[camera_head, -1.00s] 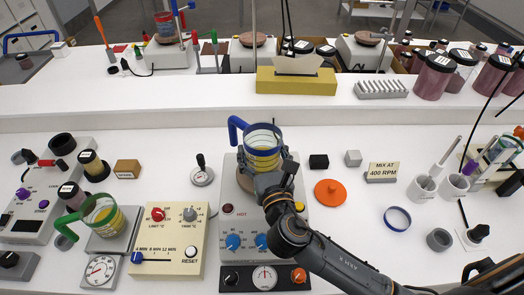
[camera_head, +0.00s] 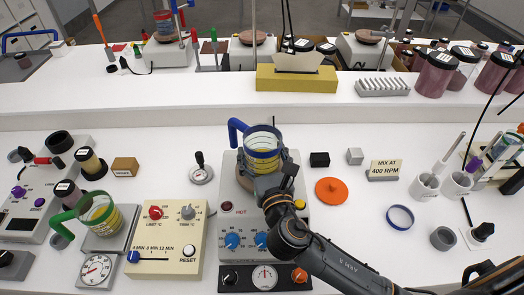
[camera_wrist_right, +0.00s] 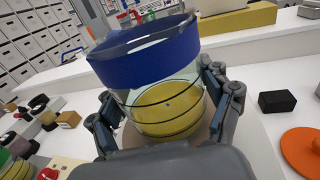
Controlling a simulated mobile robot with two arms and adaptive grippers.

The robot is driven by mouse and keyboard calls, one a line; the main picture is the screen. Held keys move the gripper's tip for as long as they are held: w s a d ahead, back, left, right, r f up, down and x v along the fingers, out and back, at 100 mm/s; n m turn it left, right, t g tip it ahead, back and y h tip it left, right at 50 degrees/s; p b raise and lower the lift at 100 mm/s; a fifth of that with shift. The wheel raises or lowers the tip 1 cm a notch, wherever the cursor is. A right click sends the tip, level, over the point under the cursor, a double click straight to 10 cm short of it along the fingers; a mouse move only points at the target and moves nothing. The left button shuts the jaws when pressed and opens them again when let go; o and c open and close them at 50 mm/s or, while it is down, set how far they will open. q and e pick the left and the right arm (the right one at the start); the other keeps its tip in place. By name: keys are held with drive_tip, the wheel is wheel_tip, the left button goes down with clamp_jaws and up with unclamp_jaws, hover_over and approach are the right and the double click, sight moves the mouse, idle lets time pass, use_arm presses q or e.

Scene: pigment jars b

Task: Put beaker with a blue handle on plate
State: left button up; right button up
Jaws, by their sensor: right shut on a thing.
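The beaker with a blue handle (camera_head: 262,150) is clear glass with a blue rim band, dark rings and yellow liquid; it also shows in the right wrist view (camera_wrist_right: 155,105). My right gripper (camera_head: 268,172) is shut around its sides from the front. The beaker is upright over the round tan plate (camera_head: 243,181) of the grey hotplate (camera_head: 228,211). The beaker and gripper hide most of the plate, and I cannot tell whether the beaker touches it. The blue handle points up and left. My left gripper is out of view.
A green-handled beaker (camera_head: 100,212) stands on a grey unit at left, beside a cream timer box (camera_head: 168,244). An orange disc (camera_head: 331,191), a black block (camera_head: 319,159) and a sign (camera_head: 385,170) lie right of the hotplate. A raised shelf (camera_head: 160,100) runs behind.

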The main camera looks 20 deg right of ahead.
drive_tip(key=shift+f, duration=0.2)
drive_tip(key=o, duration=1.3)
drive_tip(key=shift+o, duration=0.4)
drive_tip(key=shift+f, duration=0.1)
drive_tip(key=shift+s, duration=0.1)
drive_tip(key=s, duration=0.8)
drive_tip(key=s+a, duration=0.1)
drive_tip(key=s, duration=0.2)
drive_tip(key=shift+s, duration=0.4)
